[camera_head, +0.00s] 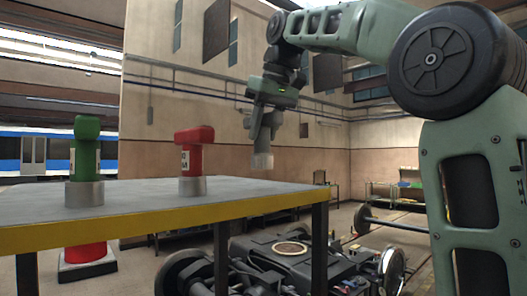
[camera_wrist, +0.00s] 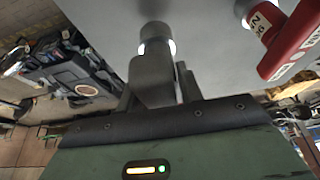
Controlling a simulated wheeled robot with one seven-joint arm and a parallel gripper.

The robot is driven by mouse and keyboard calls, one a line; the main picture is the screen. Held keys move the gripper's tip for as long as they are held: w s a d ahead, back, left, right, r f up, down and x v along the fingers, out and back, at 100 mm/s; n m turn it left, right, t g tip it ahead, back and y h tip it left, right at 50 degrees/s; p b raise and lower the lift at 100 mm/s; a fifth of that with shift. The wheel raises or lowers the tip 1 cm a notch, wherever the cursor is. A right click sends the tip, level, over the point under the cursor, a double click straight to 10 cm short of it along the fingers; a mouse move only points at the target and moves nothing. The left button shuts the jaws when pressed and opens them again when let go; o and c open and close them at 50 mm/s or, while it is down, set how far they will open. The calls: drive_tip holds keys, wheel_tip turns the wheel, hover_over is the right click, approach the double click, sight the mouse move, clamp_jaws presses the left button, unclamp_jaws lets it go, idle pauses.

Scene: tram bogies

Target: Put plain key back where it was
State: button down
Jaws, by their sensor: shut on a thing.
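The plain key (camera_wrist: 154,78) is grey with a paler metal cylinder at its end. My gripper (camera_wrist: 158,92) is shut on it. In the head view my gripper (camera_head: 266,122) holds the plain key (camera_head: 262,158) with its metal end down, in the air above the right part of the table top. A red key (camera_head: 195,152) with a white label stands upright in a metal collar on the table, left of my gripper. It also shows at the upper right of the wrist view (camera_wrist: 296,42). A green key (camera_head: 87,150) stands in a metal collar farther left.
The table (camera_head: 135,202) has a grey top and a yellow front edge. A dark bogie (camera_head: 285,252) stands on the floor below and beyond it. A red object (camera_head: 86,254) on a dark base stands under the table's left part. The table's right part looks clear.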

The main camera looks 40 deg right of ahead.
sight(264, 156)
drive_tip(key=shift+f, duration=2)
drive_tip(key=shift+f, duration=0.15)
drive_tip(key=c, duration=0.9)
unclamp_jaws()
drive_tip(key=shift+r, duration=0.2)
drive_tip(key=v, duration=1.1)
drive_tip(key=shift+r, duration=0.25)
drive_tip(key=shift+s+r, duration=0.15)
